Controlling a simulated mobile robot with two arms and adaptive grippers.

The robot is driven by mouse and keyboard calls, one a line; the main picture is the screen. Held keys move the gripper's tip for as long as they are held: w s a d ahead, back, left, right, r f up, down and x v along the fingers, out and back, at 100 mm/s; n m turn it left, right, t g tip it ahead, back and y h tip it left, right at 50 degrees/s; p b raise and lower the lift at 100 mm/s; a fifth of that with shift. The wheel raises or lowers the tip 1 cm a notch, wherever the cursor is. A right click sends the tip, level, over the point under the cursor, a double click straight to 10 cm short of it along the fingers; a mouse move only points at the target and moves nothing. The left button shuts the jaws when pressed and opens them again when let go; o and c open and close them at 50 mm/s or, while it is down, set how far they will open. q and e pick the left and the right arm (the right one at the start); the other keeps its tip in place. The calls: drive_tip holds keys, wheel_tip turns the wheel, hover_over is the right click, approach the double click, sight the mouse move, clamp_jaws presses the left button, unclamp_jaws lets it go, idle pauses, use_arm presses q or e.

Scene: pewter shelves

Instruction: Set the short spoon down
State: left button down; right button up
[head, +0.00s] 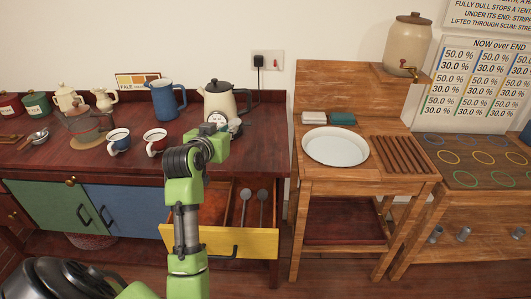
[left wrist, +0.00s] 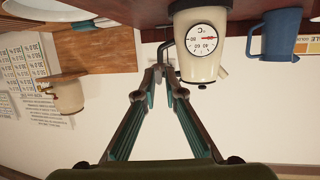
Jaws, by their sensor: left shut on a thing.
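My left gripper (left wrist: 167,72) is shut; its fingers close to a narrow gap in the left wrist view. In the head view it (head: 219,130) is over the dark red counter, in front of the cream kettle (head: 214,101). What it holds, taken to be the short spoon, is mostly hidden and its shape cannot be made out. The kettle with a round dial also shows in the left wrist view (left wrist: 198,68), close beyond the fingertips. Two spoons (head: 245,208) (head: 262,208) lie in the open yellow drawer (head: 256,243) below. My right gripper is out of view.
A ladle-like utensil (head: 38,136) lies far left. A wooden washstand (head: 308,180) with a white basin (head: 335,147) stands right. The counter's right front (head: 262,150) is bare.

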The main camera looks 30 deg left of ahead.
use_arm(q)
drive_tip(key=w+d+f, duration=0.3)
drive_tip(key=w+d, duration=0.1)
drive_tip(key=w, duration=0.2)
hover_over(266, 157)
drive_tip(key=s, duration=0.2)
drive_tip(key=f, duration=0.2)
drive_tip(key=a+f, duration=0.1)
drive_tip(key=f, duration=0.1)
drive_tip(key=shift+w, duration=0.1)
drive_tip(key=shift+w+d+f, duration=0.2)
drive_tip(key=shift+w+f, duration=0.15)
drive_tip(key=shift+f, duration=0.15)
drive_tip(key=f, duration=0.1)
drive_tip(key=f+p, duration=0.1)
drive_tip(key=w+f, duration=0.1)
drive_tip(key=shift+d+p, duration=0.3)
drive_tip(key=shift+d, duration=0.05)
drive_tip(key=shift+f, duration=0.3)
drive_tip(key=shift+s+a+f, duration=0.1)
drive_tip(key=shift+f, duration=0.1)
drive_tip(key=c, duration=2.1)
unclamp_jaws()
drive_tip(key=shift+f, duration=0.1)
